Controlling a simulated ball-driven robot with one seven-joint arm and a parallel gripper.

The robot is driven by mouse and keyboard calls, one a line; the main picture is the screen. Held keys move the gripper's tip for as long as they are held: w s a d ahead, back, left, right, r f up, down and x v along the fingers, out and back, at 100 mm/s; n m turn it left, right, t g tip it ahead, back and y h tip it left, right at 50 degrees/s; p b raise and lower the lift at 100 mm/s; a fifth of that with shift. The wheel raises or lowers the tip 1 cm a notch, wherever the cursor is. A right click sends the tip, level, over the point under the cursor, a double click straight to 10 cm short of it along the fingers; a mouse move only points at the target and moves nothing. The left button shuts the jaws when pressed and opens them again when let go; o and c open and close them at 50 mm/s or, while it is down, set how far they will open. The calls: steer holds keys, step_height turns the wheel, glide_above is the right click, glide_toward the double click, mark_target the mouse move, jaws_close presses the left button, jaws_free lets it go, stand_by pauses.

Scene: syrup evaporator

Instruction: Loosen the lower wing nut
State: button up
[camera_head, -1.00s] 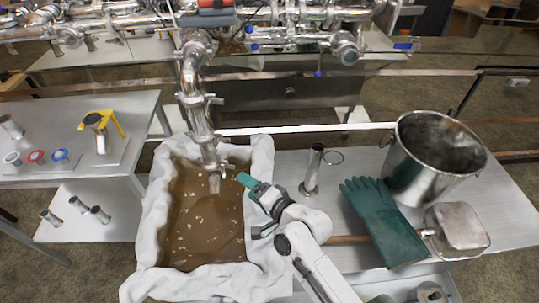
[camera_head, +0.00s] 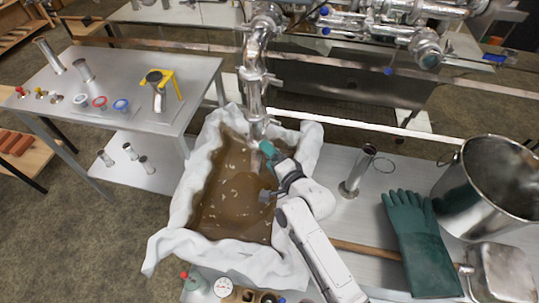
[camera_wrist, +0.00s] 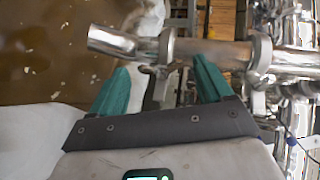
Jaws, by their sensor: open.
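A steel pipe (camera_head: 253,62) comes down over a cloth-lined basin (camera_head: 171,219) of brown liquid. Its lower clamp (camera_wrist: 166,47) sits near the open end in the wrist view; the upper clamp (camera_wrist: 262,53) is farther right. The lower wing nut (camera_wrist: 161,71) seems to be the small metal piece under the lower clamp, too small to make out clearly. My gripper (camera_wrist: 157,68) has green fingers spread apart, one on each side of that piece, with nothing visibly gripped. In the head view my gripper (camera_head: 266,172) is at the pipe's lower end; contact cannot be told.
A left table (camera_head: 125,72) holds pipe fittings and colored rings. The pipework (camera_head: 385,30) fills the back.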

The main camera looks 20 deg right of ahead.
steer(key=shift+w+a+f, duration=0.1)
steer(key=shift+w, duration=0.2)
steer(key=c, duration=1)
steer(key=shift+r+p, duration=0.2)
steer(key=shift+p, duration=0.35)
steer(key=shift+w+a+r+n+g+h+p, duration=0.1)
steer(key=shift+n+g+h+p, duration=0.4)
steer(key=shift+g+p, duration=0.45)
steer(key=shift+w+a+r+n+g+h+p, duration=0.15)
steer(key=shift+n+g+h+p, duration=0.35)
steer(key=shift+g+p, duration=0.5)
steer(key=shift+w+r+n+g+h+p, duration=0.1)
steer(key=shift+n+g+h+p, duration=0.4)
steer(key=shift+g+p, duration=0.45)
